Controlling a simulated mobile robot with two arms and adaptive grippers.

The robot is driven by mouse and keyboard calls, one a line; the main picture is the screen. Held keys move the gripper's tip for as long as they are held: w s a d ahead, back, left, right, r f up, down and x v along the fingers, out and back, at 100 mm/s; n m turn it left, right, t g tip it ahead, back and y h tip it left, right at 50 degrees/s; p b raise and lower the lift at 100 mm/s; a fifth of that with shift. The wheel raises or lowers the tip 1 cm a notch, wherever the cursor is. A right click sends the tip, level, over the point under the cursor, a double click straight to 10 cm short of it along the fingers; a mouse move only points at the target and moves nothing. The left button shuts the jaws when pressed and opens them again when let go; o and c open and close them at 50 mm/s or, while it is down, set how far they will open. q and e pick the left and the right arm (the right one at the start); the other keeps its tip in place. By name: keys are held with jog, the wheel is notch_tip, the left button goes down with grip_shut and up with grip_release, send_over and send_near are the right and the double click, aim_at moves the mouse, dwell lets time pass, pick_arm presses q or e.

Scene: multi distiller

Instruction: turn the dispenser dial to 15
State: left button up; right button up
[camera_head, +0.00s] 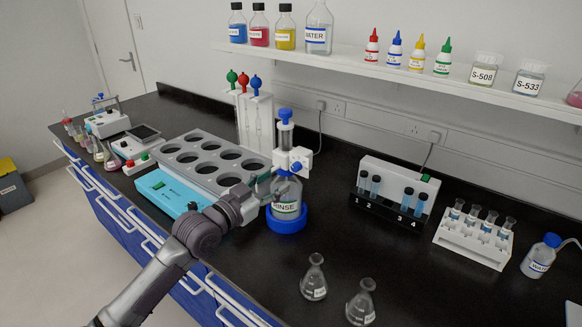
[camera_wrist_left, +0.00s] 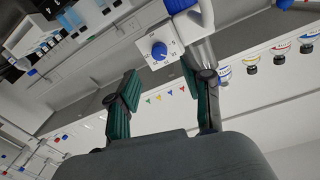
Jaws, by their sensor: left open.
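The dispenser (camera_head: 286,150) is a white and blue bottle-top unit on a bottle labelled RINSE (camera_head: 287,205), which stands in a blue ring base. Its blue dial (camera_head: 296,167) sits on the white body; in the left wrist view the dial (camera_wrist_left: 159,51) is a round blue knob on a white square plate with small marks, too small to read. My left gripper (camera_head: 272,188) is beside the bottle, just below and left of the dial in the head view. In the left wrist view its green-padded fingers (camera_wrist_left: 161,80) are open, with the dial ahead between the fingertips, apart from them. My right gripper is not in view.
A grey rack with round holes (camera_head: 212,160) stands left of the dispenser. Two glass flasks (camera_head: 314,278) stand in front. A vial stand (camera_head: 393,195) and a white tube rack (camera_head: 474,235) are to the right. A bottle shelf (camera_head: 400,75) runs along the wall.

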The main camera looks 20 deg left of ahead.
aim_at(294, 169)
pick_arm(q)
jog(key=p+x, duration=0.1)
jog(key=x, duration=0.6)
grip_shut()
